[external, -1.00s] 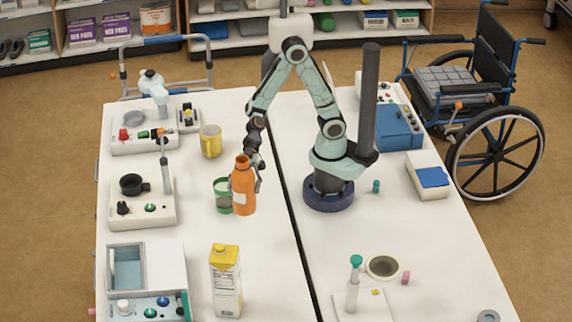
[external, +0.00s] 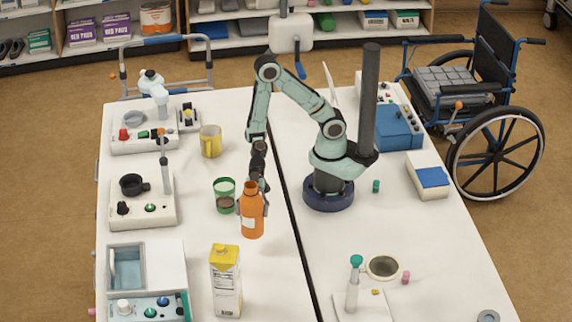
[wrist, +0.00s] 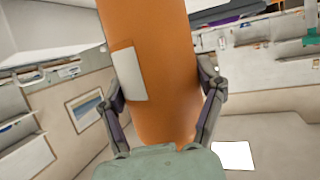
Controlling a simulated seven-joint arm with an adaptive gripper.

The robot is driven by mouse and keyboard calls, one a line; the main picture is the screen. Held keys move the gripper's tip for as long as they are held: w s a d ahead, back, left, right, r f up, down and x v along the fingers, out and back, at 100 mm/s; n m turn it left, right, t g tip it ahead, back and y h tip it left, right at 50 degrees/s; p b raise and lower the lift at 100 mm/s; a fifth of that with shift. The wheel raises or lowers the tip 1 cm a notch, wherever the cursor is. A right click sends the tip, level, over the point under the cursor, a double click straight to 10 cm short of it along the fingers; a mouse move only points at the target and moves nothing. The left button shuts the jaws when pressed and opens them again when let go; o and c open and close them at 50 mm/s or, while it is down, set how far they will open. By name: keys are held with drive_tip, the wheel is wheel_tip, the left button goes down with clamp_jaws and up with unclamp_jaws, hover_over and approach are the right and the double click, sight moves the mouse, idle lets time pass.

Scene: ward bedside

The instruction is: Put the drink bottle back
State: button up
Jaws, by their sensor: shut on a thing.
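I cannot tell whether the bottle's base touches the table.
A yellow carton (external: 226,282) stands in front on the left table (external: 180,225). A yellow mug (external: 210,141) stands behind the can. Devices line the left edge, including one with a dark cup (external: 132,185). A dark gap separates the two tables.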

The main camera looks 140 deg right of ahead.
sight(253, 230)
drive_tip(key=shift+f, duration=3.6)
drive_tip(key=o, duration=1.2)
drive_tip(key=shift+f, duration=0.15)
